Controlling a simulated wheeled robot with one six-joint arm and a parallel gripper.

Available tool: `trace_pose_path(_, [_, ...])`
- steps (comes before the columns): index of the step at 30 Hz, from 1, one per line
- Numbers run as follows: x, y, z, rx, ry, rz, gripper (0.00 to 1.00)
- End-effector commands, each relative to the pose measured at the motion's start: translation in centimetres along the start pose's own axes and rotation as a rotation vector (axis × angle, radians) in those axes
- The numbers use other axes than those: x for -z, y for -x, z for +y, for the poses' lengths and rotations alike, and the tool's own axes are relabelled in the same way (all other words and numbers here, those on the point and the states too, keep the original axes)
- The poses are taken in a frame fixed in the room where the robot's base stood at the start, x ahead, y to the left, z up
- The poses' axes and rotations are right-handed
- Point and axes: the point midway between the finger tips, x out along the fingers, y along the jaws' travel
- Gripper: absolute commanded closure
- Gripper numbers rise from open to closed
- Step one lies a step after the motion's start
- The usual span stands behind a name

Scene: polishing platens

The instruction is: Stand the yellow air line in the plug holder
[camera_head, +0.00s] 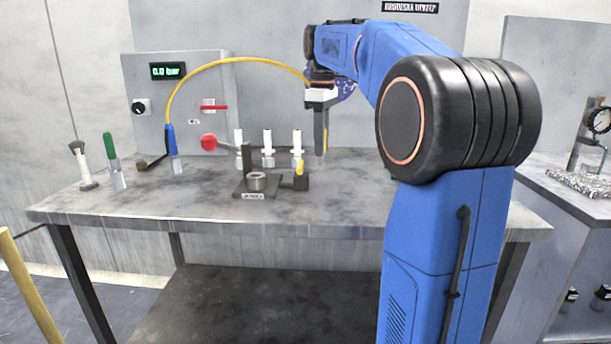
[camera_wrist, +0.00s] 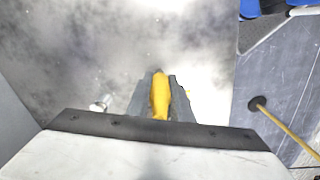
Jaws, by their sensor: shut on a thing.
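The yellow air line (camera_head: 235,61) arches from a blue fitting (camera_head: 170,140) at the back left of the bench up to my wrist. My gripper (camera_head: 321,150) points down above the bench, right of centre, fingers shut on a yellow piece that appears to be the line's end. In the wrist view my gripper (camera_wrist: 160,85) holds this yellow piece (camera_wrist: 160,97) lengthwise between its fingers.
A dark stand with a metal ring (camera_head: 257,181) and label is left of the block. Several white bottles (camera_head: 268,150) stand behind. The front is clear.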

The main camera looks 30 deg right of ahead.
Motion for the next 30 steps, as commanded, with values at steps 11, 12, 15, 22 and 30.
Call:
trace_pose_path(11, [0.0, -3.7, 0.0, 0.001, 0.0, -0.001, 1.0])
trace_pose_path(12, [0.0, -4.0, 0.0, 0.001, 0.0, -0.001, 1.0])
trace_pose_path(15, [0.0, -5.4, -0.1, 0.002, 0.0, -0.002, 1.0])
trace_pose_path(22, [0.0, -7.3, 0.0, -0.001, 0.0, 0.0, 1.0])
trace_pose_path(30, [0.0, -7.5, 0.0, 0.0, 0.0, 0.0, 1.0])
